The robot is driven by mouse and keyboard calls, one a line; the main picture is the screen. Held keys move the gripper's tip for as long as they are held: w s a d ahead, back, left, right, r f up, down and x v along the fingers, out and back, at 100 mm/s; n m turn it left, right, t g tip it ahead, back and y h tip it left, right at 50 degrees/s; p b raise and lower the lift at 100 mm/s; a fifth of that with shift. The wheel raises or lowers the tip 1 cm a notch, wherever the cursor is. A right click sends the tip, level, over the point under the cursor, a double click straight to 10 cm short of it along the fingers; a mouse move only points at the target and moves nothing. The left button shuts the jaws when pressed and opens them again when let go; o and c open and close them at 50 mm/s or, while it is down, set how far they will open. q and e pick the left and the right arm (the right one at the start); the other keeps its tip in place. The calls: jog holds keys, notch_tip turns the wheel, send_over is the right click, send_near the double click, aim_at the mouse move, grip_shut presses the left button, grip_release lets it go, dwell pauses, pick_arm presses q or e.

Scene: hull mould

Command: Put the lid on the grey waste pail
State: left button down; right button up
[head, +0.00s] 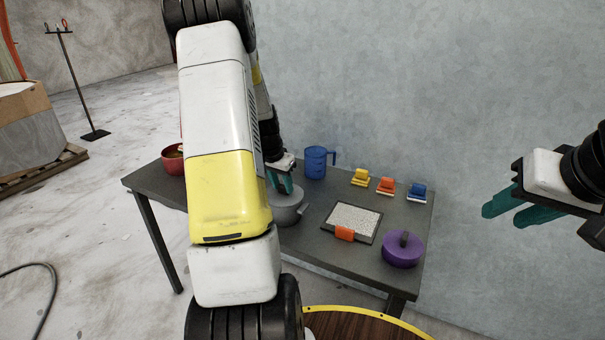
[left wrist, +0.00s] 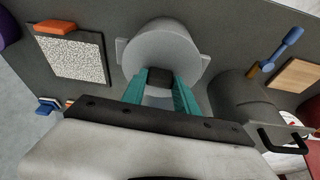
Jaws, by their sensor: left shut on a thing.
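The grey waste pail (head: 289,216) stands on the dark table, partly hidden by my left arm in the head view. Its round grey shape with side tabs also shows in the left wrist view (left wrist: 170,38). My left gripper (head: 283,188) points down over it. Its teal fingers (left wrist: 160,85) are shut on a dark knob (left wrist: 160,77), which appears to be that of the grey lid (left wrist: 160,60). The lid is at the pail's top; I cannot tell whether it is seated or just above. My right gripper (head: 512,208) is open and empty, right of the table.
A blue jug (head: 316,162) stands behind the pail. A speckled panel (head: 353,222) with an orange clip, a purple lidded pot (head: 402,249) and yellow, orange and blue clips (head: 387,186) are to the right. A red bowl (head: 173,163) is left.

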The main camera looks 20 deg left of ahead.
pick_arm(q)
jog(key=shift+s, duration=0.15)
dwell(0.6)
jog(key=c, duration=0.9)
grip_release()
jog(key=shift+o, duration=0.2)
jog(key=v, duration=0.7)
jog(key=s+d+r+t, duration=0.1)
jog(key=s+d+r, duration=0.7)
jog(key=d+r, duration=0.5)
jog(key=s+d+r+t+h, duration=0.1)
jog(key=s+d+r, duration=0.1)
jog(key=s+d, duration=0.2)
jog(key=s+d+r+n, duration=0.1)
jog(key=s+d, duration=0.4)
jog(key=s, duration=0.6)
jog(key=shift+r+t+h, duration=0.4)
jog(key=shift+r, duration=0.15)
jog(key=shift+c, duration=0.4)
